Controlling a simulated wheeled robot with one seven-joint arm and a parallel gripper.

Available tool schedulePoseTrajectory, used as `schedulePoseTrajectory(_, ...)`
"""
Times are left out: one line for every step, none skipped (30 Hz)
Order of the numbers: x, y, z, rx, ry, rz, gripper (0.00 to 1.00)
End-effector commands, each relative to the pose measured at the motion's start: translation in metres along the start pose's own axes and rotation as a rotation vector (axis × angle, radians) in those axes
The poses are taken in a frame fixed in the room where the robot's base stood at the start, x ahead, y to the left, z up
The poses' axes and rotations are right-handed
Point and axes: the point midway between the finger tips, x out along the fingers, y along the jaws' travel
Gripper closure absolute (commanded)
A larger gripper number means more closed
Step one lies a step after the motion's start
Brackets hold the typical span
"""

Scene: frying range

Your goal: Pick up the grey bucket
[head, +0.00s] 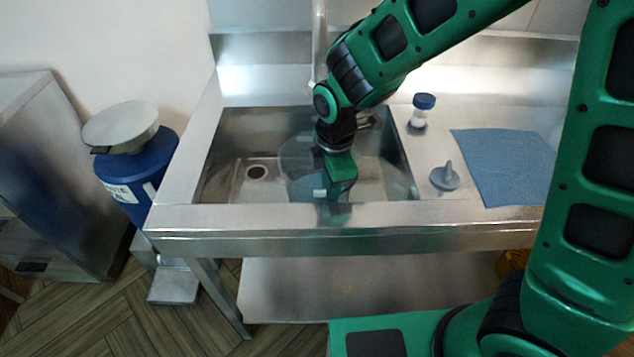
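A round, see-through grey vessel, which looks like the grey bucket (297,157), stands in the basin of the steel sink (225,150). My gripper (333,203) reaches down into the sink and overlaps the bucket's right side. Part of the bucket is hidden behind my gripper. The fingertips are small and partly hidden by the sink's front edge. I cannot tell whether they touch the bucket or are open or shut.
Right of the basin, the counter holds a small jar with a blue lid (423,109), a grey knobbed piece (445,177) and a blue cloth (503,165). A blue drum (145,171) stands left of the sink. A tap (319,45) rises behind the basin.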

Motion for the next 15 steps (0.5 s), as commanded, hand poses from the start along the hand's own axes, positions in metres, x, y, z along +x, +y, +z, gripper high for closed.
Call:
schedulePoseTrajectory(0.009,0.0,0.0,0.0,-0.003,-0.004,0.75)
schedulePoseTrajectory(0.013,0.0,-0.001,0.0,-0.003,-0.004,0.75)
schedulePoseTrajectory(0.018,0.0,-0.001,0.0,-0.003,-0.003,0.75)
schedulePoseTrajectory(0.021,0.0,-0.001,0.0,-0.003,-0.004,0.75)
schedulePoseTrajectory(0.025,0.0,-0.001,0.0,-0.002,-0.004,0.75)
schedulePoseTrajectory(0.028,0.001,-0.001,0.001,-0.001,-0.002,0.75)
schedulePoseTrajectory(0.031,0.001,-0.001,0.001,-0.001,-0.002,0.75)
schedulePoseTrajectory(0.033,0.001,-0.001,0.001,-0.001,-0.002,0.75)
schedulePoseTrajectory(0.034,0.001,-0.001,0.001,-0.001,-0.002,0.75)
schedulePoseTrajectory(0.035,0.001,-0.001,0.001,-0.001,-0.001,0.75)
schedulePoseTrajectory(0.035,0.001,-0.001,0.002,0.0,0.0,0.75)
schedulePoseTrajectory(0.036,0.001,-0.001,0.002,0.0,0.0,0.75)
schedulePoseTrajectory(0.036,0.001,-0.001,0.002,0.0,0.0,0.75)
schedulePoseTrajectory(0.036,0.001,-0.001,0.002,0.0,0.0,0.75)
schedulePoseTrajectory(0.036,0.001,-0.001,0.002,0.0,0.0,0.75)
